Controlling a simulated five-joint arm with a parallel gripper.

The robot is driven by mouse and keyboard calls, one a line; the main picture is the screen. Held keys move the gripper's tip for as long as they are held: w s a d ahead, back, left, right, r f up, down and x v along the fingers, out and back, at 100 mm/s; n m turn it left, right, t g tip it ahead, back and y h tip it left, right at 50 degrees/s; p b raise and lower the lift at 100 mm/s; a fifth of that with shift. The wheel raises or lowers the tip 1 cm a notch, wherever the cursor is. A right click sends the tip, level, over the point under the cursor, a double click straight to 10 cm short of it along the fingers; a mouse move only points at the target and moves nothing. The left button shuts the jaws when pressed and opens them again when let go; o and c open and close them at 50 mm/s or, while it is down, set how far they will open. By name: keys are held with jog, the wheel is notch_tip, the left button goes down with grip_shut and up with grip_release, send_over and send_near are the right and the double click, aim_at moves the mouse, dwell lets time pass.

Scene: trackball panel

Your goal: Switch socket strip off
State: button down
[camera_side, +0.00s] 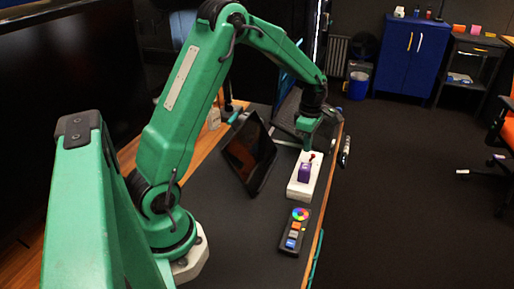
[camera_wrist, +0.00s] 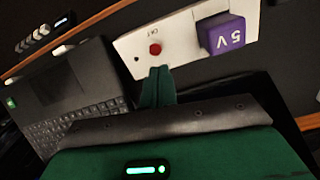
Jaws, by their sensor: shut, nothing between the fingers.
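The white socket strip (camera_side: 300,191) lies on the dark desk mat in the side view. It also crosses the top of the wrist view (camera_wrist: 187,35). A purple block marked 5V (camera_wrist: 222,35) sits on it; the block also shows in the side view (camera_side: 305,173). A round red button (camera_wrist: 155,48) is beside small lettering on the strip, to the left of the purple block in the wrist view. My gripper (camera_wrist: 159,70) is shut and empty, its green fingertips close to the red button. I cannot tell whether they touch it.
A laptop (camera_wrist: 70,95) is close to the strip's far end. A dark tablet (camera_side: 249,152) leans left of the strip, and a remote with a colour wheel (camera_side: 295,232) lies nearer the camera. A dark device with knobs (camera_wrist: 42,35) lies near the desk edge.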

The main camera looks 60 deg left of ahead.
notch_tip(320, 180, up, 9)
jog(key=w+d, duration=0.2)
jog(key=shift+w+d+f, duration=0.15)
jog(key=shift+w+d, duration=0.15)
jog(key=shift+w, duration=0.1)
dwell(0.5)
dwell(0.3)
jog(key=s+d+r+m+t, duration=0.1)
jog(key=s+d+r+m, duration=0.2)
jog(key=s+r+m, duration=0.25)
jog(key=s+d+r+m+t, duration=0.2)
jog(key=s+d+r+m, duration=0.2)
jog(key=s+m, duration=0.25)
jog(key=s+d+f+m+t, duration=0.1)
jog(key=s+d+m, duration=0.3)
jog(key=s+m, duration=0.9)
jog(key=shift+s+f+t, duration=0.2)
jog(key=shift+s+t, duration=0.45)
jog(key=shift+t, duration=0.05)
